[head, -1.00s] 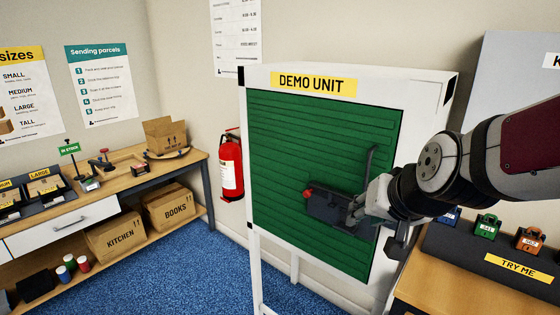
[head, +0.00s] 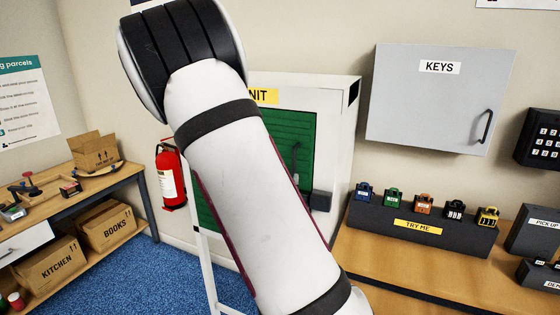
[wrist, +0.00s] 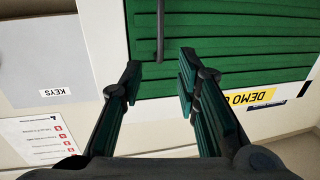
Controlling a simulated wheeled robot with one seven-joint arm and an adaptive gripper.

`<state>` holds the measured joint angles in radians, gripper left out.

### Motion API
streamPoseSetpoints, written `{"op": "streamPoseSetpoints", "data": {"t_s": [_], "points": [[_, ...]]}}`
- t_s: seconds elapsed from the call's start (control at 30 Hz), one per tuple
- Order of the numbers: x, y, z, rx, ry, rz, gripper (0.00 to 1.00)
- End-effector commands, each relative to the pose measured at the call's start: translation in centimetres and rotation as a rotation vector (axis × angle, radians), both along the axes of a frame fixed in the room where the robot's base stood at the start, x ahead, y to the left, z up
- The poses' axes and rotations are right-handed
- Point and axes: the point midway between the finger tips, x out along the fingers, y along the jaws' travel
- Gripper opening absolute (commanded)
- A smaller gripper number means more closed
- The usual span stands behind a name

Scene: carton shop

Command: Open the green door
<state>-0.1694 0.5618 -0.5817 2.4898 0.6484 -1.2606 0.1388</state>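The green slatted door (head: 301,128) is set in the white cabinet marked DEMO UNIT (head: 345,115). It looks flush with its frame. My own arm hides much of it in the head view. A dark upright bar handle (head: 295,160) is on its right part, with a dark lock box (head: 321,201) lower down at the right edge. In the wrist view, turned upside down, the handle (wrist: 160,32) points between my fingertips. My gripper (wrist: 159,68) is open and empty, its fingers apart at either side of the handle's end. I cannot tell the remaining distance. The head view does not show the gripper.
A grey KEYS cabinet (head: 425,105) hangs on the wall at the right. Below it, a table (head: 445,265) bears a TRY ME stand (head: 425,231) with several coloured padlocks. A red extinguisher (head: 171,178) hangs left of the unit. Blue carpet (head: 140,270) is clear at left.

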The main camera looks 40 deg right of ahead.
Motion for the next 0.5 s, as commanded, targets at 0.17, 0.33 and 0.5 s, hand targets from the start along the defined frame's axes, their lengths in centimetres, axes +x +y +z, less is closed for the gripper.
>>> {"op": "streamPoseSetpoints", "data": {"t_s": [0.17, 0.33, 0.5], "points": [[1.0, -1.7, 0.1, -0.003, -0.001, -0.002, 0.30], [2.8, -4.4, 0.1, -0.002, 0.000, -0.002, 0.30], [4.6, -7.2, 0.1, -0.002, -0.001, -0.001, 0.30]]}}
